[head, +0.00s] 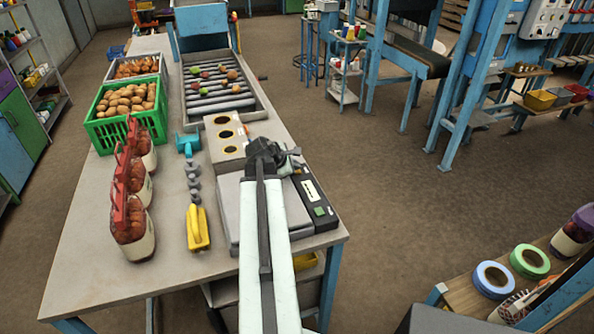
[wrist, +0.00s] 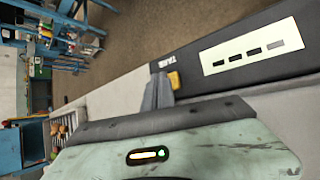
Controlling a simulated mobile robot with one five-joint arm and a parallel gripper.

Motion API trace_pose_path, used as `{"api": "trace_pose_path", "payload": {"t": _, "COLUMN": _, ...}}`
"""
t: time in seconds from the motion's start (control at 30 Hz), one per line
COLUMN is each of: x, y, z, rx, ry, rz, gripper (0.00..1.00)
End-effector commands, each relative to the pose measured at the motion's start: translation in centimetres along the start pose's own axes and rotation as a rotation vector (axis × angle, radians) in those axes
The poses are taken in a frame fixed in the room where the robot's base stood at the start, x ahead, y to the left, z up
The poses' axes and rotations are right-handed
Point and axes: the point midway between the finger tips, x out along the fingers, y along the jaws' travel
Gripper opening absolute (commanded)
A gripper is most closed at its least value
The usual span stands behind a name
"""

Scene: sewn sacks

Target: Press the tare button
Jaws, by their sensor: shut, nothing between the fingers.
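The scale has a grey platform (head: 228,205) and a dark control panel (head: 318,204) along its right side. In the wrist view the panel (wrist: 222,82) carries a pale strip of dark bars (wrist: 250,47), the word TARE and a small yellow button (wrist: 174,80) beside that word. My gripper (wrist: 157,93) is shut and empty, its tips right beside the yellow button; I cannot tell whether they touch it. In the head view my gripper (head: 277,155) is over the far end of the panel, and I cannot make out the yellow button there.
A beige block with round holes (head: 226,140) stands behind the scale. Left are a yellow-handled tool (head: 197,228), netted sacks (head: 131,219) and a green crate of potatoes (head: 103,131). A roller tray (head: 250,107) lies behind.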

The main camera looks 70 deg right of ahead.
Motion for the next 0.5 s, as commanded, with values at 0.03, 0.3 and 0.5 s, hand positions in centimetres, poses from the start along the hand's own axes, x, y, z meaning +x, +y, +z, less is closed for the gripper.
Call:
{"api": "trace_pose_path", "payload": {"t": 0.03, "x": -0.34, "y": 0.24, "z": 0.23, "rx": 0.000, "ry": 0.000, "rz": 0.000, "gripper": 0.00}}
{"api": "trace_pose_path", "payload": {"t": 0.3, "x": -1.16, "y": 0.86, "z": 0.85, "rx": 0.000, "ry": 0.000, "rz": 0.000, "gripper": 0.00}}
{"api": "trace_pose_path", "payload": {"t": 0.5, "x": -1.06, "y": 0.78, "z": 0.79, "rx": 0.000, "ry": 0.000, "rz": 0.000, "gripper": 0.00}}
